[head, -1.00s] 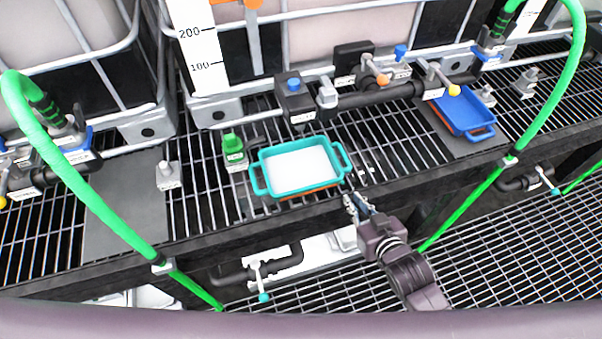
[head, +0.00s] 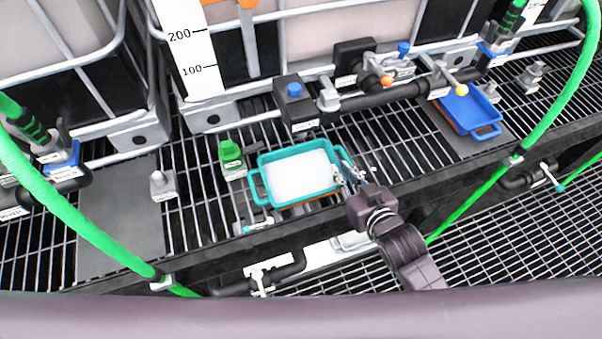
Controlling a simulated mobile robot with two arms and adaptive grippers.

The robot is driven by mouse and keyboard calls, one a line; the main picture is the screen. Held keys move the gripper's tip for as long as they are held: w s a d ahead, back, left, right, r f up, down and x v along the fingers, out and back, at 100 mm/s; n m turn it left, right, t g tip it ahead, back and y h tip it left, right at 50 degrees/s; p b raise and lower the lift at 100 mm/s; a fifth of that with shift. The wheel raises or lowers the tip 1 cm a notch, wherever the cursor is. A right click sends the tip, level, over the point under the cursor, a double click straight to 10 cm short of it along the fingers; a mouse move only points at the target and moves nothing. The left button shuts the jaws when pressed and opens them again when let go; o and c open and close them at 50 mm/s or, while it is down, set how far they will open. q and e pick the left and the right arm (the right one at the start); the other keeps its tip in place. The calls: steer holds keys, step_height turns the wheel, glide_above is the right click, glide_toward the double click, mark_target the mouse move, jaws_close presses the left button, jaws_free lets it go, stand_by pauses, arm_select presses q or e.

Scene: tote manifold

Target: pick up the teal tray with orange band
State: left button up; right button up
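The teal tray with orange band (head: 266,201) sits on the black grating near its front edge, in the middle of the head view. It has a handle at each end and a white inside; a bit of orange shows low on its near side. My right gripper (head: 350,172) is at the tray's right end, with its fingers by the right handle. The fingers look apart, but I cannot tell whether the handle lies between them. My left gripper is not in view.
A blue tray (head: 462,112) lies on a grey plate at the right. A green fitting (head: 231,156) stands close to the teal tray's left. A black valve block (head: 295,103) is behind it. Green hoses (head: 75,222) arch at both sides. A bare grey plate (head: 120,225) lies at left.

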mark_target(335, 160)
steer(key=x, duration=0.5)
steer(key=shift+w+f+p, duration=0.25)
steer(key=shift+w+p, duration=0.05)
jaws_close()
steer(key=shift+r, duration=0.2)
